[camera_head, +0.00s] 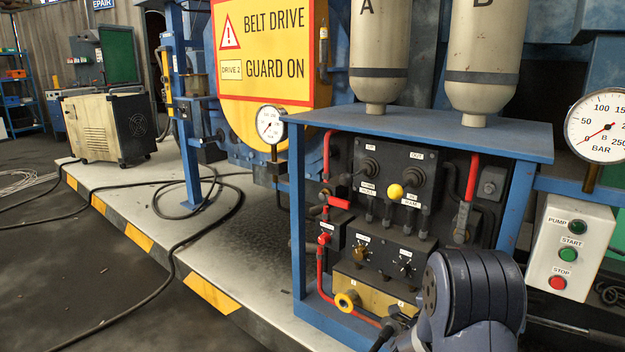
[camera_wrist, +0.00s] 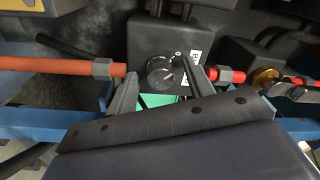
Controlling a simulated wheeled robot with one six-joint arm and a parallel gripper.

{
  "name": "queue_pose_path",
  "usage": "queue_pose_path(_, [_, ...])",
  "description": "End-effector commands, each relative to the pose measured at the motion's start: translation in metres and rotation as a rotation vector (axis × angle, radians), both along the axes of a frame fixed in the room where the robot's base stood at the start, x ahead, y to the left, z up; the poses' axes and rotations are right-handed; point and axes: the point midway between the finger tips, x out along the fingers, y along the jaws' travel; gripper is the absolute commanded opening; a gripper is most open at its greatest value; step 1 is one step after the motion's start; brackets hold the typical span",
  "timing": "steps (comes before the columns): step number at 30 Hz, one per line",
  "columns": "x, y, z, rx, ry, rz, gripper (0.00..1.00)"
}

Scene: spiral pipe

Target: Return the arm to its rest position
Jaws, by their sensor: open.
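My gripper (camera_wrist: 158,84) is open, its two dark fingers apart in the wrist view. A round black knob (camera_wrist: 160,72) on a dark box shows between the fingertips; I cannot tell whether they touch it. Nothing is visibly held. In the head view, my dark blue arm (camera_head: 475,298) is low at the right, in front of the lower right of the valve panel (camera_head: 385,195). My fingers cannot be made out there.
A red hose (camera_wrist: 60,68) runs beside the box. A pump button box (camera_head: 570,250) stands right of the arm. Cables lie on the platform (camera_head: 150,215).

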Motion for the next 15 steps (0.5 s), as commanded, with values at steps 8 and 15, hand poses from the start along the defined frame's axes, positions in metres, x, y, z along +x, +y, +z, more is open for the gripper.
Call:
queue_pose_path(8, [0.0002,0.0002,0.0027,0.179,-0.140,-0.001,0.50])
queue_pose_path(15, [0.0002,0.0006,0.0034,0.329,-0.256,0.000,0.50])
